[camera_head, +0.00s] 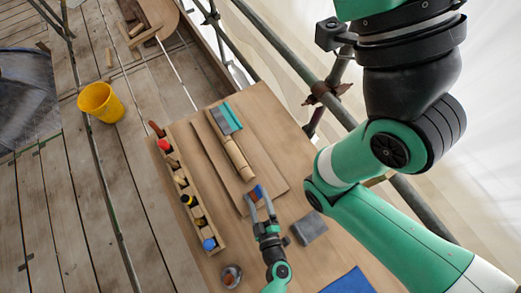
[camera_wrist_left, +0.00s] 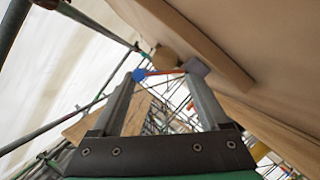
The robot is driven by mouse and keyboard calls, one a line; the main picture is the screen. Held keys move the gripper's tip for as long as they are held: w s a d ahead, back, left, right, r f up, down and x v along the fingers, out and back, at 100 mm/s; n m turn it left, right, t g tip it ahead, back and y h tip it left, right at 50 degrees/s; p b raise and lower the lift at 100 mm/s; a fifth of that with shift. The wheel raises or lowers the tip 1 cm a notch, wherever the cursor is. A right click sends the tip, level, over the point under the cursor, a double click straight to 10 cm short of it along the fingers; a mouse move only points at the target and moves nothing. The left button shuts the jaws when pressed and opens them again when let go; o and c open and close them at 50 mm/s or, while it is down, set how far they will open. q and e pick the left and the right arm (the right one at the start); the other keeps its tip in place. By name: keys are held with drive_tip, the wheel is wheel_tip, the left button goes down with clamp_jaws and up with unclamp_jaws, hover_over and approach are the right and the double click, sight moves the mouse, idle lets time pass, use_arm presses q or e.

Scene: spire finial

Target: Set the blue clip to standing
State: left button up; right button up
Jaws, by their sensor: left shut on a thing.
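The blue clip (camera_head: 257,192) is a small blue piece with some red or brown beside it, at the near edge of a wooden board. My left gripper (camera_head: 260,198) comes up from the bottom of the head view and is shut on it with fingertips apart. In the left wrist view, a blue end (camera_wrist_left: 138,74) shows at the left fingertip and a thin red part spans towards the right fingertip. The clip's exact tilt is hard to tell. My right gripper is not in view.
A wooden rack (camera_head: 213,243) with several coloured-topped items stands left. A grey block (camera_head: 308,228), a metal cup (camera_head: 231,275) and a blue cloth (camera_head: 348,281) are nearby. My large green arm covers the right side.

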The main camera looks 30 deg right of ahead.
use_arm(q)
drive_tip(key=shift+a+f+n+h+b, duration=0.15)
drive_tip(key=shift+a+n+h+b, duration=0.15)
drive_tip(key=shift+n+b, duration=0.4)
drive_tip(key=n+b, duration=0.1)
drive_tip(key=a+n+t+h+b, duration=0.1)
drive_tip(key=b, duration=0.1)
drive_tip(key=shift+n, duration=0.4)
drive_tip(key=shift+a+r+n+t+h+b, duration=0.2)
drive_tip(key=shift+a+n+t+h+b, duration=0.15)
drive_tip(key=shift+n+b, duration=0.95)
drive_tip(key=shift+m, duration=0.3)
drive_tip(key=o, duration=1.2)
drive_tip(key=shift+o, duration=0.2)
